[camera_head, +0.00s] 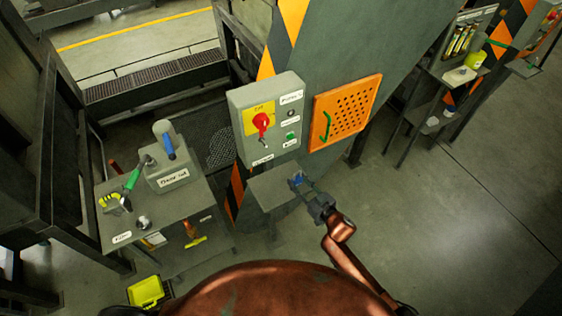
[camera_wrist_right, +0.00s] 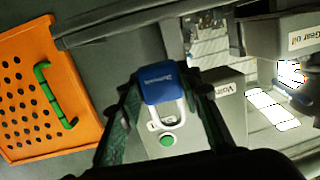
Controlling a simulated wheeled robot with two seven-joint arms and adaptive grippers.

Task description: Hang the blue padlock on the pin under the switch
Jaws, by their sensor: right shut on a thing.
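The blue padlock (camera_head: 298,179) is between the fingers of my right gripper (camera_head: 305,187), in front of and below the grey switch box (camera_head: 240,105). In the right wrist view the padlock's blue body (camera_wrist_right: 160,87) sits between the dark fingers (camera_wrist_right: 165,95), with its pale shackle (camera_wrist_right: 168,122) extending toward the bottom of the picture. The red switch (camera_head: 261,121) is on a yellow plate on the box, left of the padlock. A small pin (camera_head: 264,141) shows just under the switch. The padlock is apart from the pin. My left gripper is not in view.
A grey shelf (camera_head: 268,192) lies below the box. An orange perforated panel (camera_head: 347,112) with a green handle is right of the box. A table (camera_head: 185,205) with tools and a grey block stands at the left. Open floor lies at the right.

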